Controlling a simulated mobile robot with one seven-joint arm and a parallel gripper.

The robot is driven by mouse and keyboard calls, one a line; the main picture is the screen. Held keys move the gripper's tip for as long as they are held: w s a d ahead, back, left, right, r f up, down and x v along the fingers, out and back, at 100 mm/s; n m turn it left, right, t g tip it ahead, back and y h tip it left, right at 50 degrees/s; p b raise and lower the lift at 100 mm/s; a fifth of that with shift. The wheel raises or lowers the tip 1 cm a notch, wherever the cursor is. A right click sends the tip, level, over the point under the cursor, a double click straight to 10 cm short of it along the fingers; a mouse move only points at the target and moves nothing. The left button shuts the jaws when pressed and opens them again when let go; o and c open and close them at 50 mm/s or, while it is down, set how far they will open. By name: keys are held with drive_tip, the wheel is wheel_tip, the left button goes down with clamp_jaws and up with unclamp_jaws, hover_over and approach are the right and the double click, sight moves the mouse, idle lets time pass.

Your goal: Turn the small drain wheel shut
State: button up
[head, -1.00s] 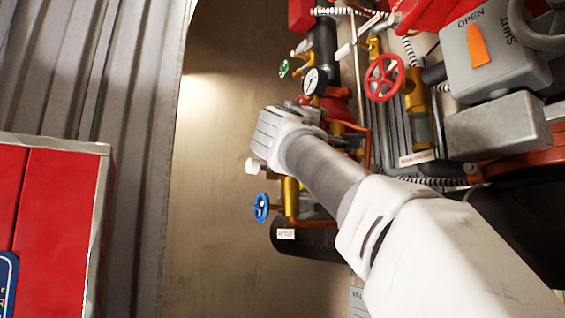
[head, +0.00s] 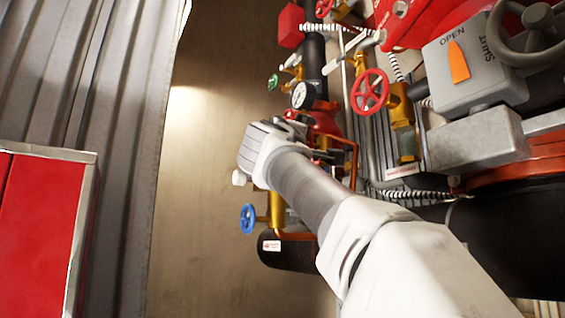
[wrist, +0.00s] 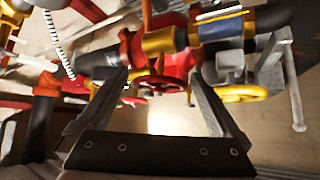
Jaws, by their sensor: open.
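In the wrist view a small red handwheel (wrist: 160,84) sits between the fingertips of my gripper (wrist: 158,76), in front of a red valve body. My gripper is open, with a finger on each side of the wheel; I cannot tell whether either touches it. In the head view my gripper (head: 310,140) reaches into the pipework, and my own wrist hides most of what is before it. A blue handwheel (head: 247,219) on a brass valve, a larger red wheel (head: 370,91) and a small green wheel (head: 272,82) also show. No readable label marks which is the drain wheel.
A pressure gauge (head: 302,95) stands just above my gripper. A grey OPEN/SHUT box (head: 470,65) and a black pipe lie to the right. A red cabinet (head: 35,230) stands at the left. The bare wall left of the pipes is free.

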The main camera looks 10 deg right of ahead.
drive_tip(key=shift+s+a+f+b, duration=0.2)
drive_tip(key=shift+s+f+b, duration=0.05)
drive_tip(key=shift+b, duration=0.05)
drive_tip(key=s+a+b, duration=0.2)
drive_tip(key=s+a, duration=0.3)
drive_tip(key=s, duration=0.6)
drive_tip(key=shift+a, duration=0.3)
